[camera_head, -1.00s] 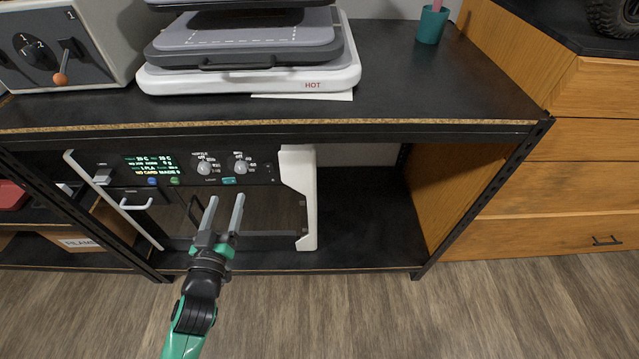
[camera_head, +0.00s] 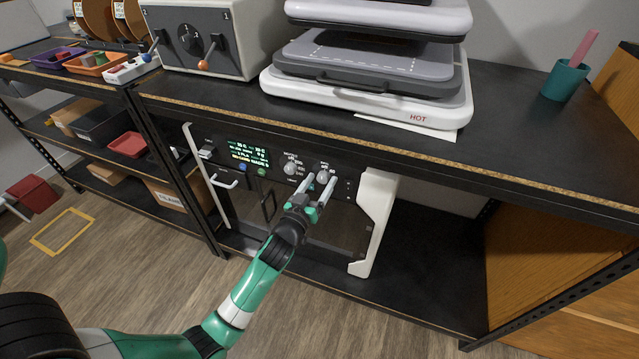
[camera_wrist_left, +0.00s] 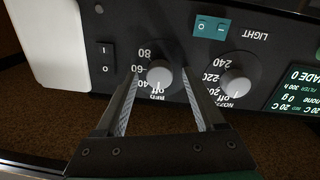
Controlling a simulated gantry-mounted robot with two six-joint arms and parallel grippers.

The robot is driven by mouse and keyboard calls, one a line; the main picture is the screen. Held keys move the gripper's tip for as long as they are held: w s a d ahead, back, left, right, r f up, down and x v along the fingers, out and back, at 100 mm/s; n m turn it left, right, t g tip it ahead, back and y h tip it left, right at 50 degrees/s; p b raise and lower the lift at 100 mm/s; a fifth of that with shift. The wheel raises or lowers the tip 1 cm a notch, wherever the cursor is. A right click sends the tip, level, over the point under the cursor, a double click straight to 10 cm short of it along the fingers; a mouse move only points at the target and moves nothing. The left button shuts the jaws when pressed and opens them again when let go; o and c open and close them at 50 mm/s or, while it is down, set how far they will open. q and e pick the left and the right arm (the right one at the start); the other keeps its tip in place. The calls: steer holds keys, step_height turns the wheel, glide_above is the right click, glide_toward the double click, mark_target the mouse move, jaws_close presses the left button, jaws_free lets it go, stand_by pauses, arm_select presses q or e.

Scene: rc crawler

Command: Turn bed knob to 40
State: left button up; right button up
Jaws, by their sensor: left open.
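The bed knob (camera_head: 323,175) is a small light-grey dial on the dark front panel of the printer (camera_head: 208,143) under the bench top. In the left wrist view, upside down, the bed knob (camera_wrist_left: 159,75) has marks 80, 60, 40 and off around it. Its pointer is too unclear to read. My left gripper (camera_head: 319,181) is open at the panel. In the wrist view its fingers (camera_wrist_left: 160,98) are apart, one on each side of the bed knob, with visible gaps. My right gripper is not in view.
The nozzle knob (camera_wrist_left: 237,88) is close beside one finger. A teal light switch (camera_wrist_left: 211,26) and a black rocker switch (camera_wrist_left: 106,58) are near. The bench top (camera_head: 520,150) overhangs the panel. A white side post (camera_head: 374,220) stands right of the panel.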

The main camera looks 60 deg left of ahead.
arm_select(q)
jaws_close()
stand_by(0.3)
steer(key=shift+m, duration=0.4)
steer(key=m+p, duration=0.1)
steer(key=m, duration=0.2)
steer(key=shift+r+m+p, duration=0.1)
steer(key=shift+m+p, duration=0.2)
steer(key=shift+p, duration=0.1)
steer(key=shift+m+g+p, duration=0.3)
steer(key=shift+m+p, duration=0.3)
steer(key=shift+m, duration=1.5)
jaws_free()
